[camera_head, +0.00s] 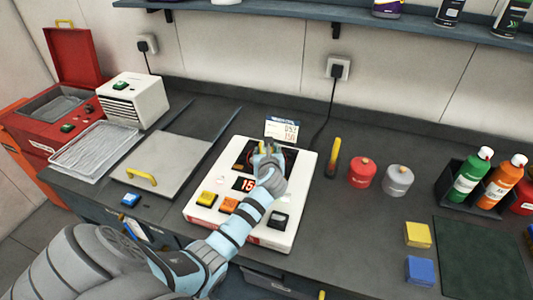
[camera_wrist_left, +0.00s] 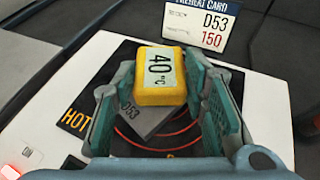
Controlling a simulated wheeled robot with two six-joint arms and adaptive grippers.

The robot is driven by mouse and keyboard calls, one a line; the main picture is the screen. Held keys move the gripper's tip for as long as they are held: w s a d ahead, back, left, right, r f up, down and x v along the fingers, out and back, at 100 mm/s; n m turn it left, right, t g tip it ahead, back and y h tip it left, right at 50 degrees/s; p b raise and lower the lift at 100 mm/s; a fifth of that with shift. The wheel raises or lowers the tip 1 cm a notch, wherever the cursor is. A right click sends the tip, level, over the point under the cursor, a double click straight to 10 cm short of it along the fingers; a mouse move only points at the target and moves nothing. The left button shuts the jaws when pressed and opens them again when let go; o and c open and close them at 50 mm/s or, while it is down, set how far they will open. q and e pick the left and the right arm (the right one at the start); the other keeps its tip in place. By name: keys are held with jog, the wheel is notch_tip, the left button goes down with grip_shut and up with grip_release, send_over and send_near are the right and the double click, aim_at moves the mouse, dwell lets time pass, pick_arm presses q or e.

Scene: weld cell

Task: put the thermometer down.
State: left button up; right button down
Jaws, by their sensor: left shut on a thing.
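My left gripper (camera_head: 268,150) is shut on the yellow thermometer, which it holds above the white hot plate unit (camera_head: 303,180). In the left wrist view the thermometer (camera_wrist_left: 155,97) sits between the fingers (camera_wrist_left: 163,80), its pale display reading 40 °C. Below it a grey metal block (camera_wrist_left: 150,120) marked D53 lies on the dark heating area with glowing red rings (camera_wrist_left: 185,138). The thermometer's underside and any contact with the block are hidden. The preheat card (camera_head: 282,130) behind reads D53 and 150. My right gripper is not in view.
Left of the hot plate are a grey plate with a yellow handle (camera_head: 150,165), a wire tray (camera_head: 95,150) and a white box (camera_head: 135,98). Right are a yellow-and-black stick (camera_head: 333,160), red and grey canisters (camera_head: 362,172), and bottles (camera_head: 470,175). A dark mat (camera_head: 480,260) is clear.

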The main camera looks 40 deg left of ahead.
pick_arm(q)
jog(key=o, duration=1.2)
jog(key=shift+r, duration=0.1)
jog(key=shift+s+d+r, duration=0.15)
jog(key=p+v, duration=0.2)
jog(key=v, duration=0.9)
jog(key=shift+s+d+r+p, duration=0.1)
jog(key=shift+s+r+p, duration=0.15)
jog(key=shift+p, duration=0.1)
jog(key=shift+f, duration=0.1)
